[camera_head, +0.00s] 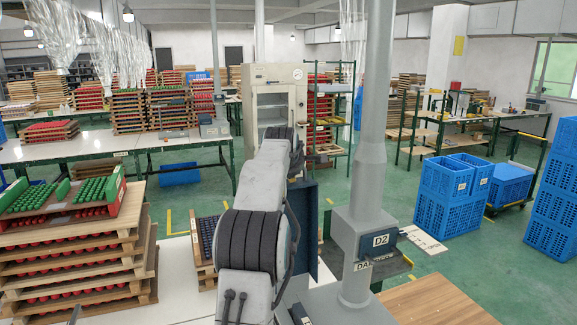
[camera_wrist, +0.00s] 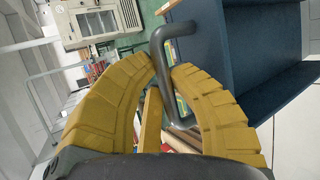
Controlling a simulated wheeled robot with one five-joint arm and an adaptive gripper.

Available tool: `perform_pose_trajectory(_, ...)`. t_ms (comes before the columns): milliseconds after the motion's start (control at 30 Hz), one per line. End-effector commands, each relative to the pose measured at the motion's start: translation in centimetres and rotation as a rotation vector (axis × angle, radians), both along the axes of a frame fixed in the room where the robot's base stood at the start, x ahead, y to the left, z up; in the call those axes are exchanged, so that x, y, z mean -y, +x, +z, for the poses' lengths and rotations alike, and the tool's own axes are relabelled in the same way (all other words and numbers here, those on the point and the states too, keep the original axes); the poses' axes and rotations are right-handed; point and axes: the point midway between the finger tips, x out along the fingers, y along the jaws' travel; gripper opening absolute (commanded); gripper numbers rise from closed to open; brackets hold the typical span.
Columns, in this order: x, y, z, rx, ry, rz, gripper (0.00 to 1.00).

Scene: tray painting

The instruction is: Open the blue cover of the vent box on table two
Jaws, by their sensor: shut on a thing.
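In the wrist view, my gripper (camera_wrist: 165,72) has two yellow ribbed fingers closed around a dark grey bar handle (camera_wrist: 176,30). The bent handle joins a dark blue panel (camera_wrist: 245,60), which looks like the cover. In the head view, my arm hides the gripper and handle. A dark blue upright panel (camera_head: 328,218) shows beside the arm. A grey vent box (camera_head: 350,232) marked D2 stands at the foot of a thick grey pipe. I cannot tell how far the cover is turned.
Stacked wooden trays (camera_head: 85,255) stand at the left. A wooden board (camera_head: 440,303) lies at lower right. Blue crates (camera_head: 445,205) stand on the green floor at right. A beige cabinet (camera_head: 275,92) is behind, also in the wrist view (camera_wrist: 98,20).

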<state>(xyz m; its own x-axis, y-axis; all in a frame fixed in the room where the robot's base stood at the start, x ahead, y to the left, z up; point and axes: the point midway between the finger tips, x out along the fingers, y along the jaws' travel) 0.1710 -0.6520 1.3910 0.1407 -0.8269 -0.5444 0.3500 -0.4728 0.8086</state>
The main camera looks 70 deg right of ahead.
Motion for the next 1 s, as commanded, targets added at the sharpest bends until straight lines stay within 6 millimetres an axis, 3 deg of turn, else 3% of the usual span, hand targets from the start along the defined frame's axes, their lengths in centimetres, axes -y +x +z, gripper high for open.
perform_pose_trajectory(300, -0.01, 0.05, -0.51, -0.001, 0.012, 0.000, 0.00)
perform_pose_trajectory(333, -0.02, 0.04, -0.51, -0.001, 0.012, 0.000, 0.19)
perform_pose_trajectory(633, 0.00, 0.03, -0.29, -0.001, 0.006, 0.000, 0.45)
perform_pose_trajectory(1000, -0.30, -0.04, -0.07, -0.001, 0.006, 0.000, 0.46)
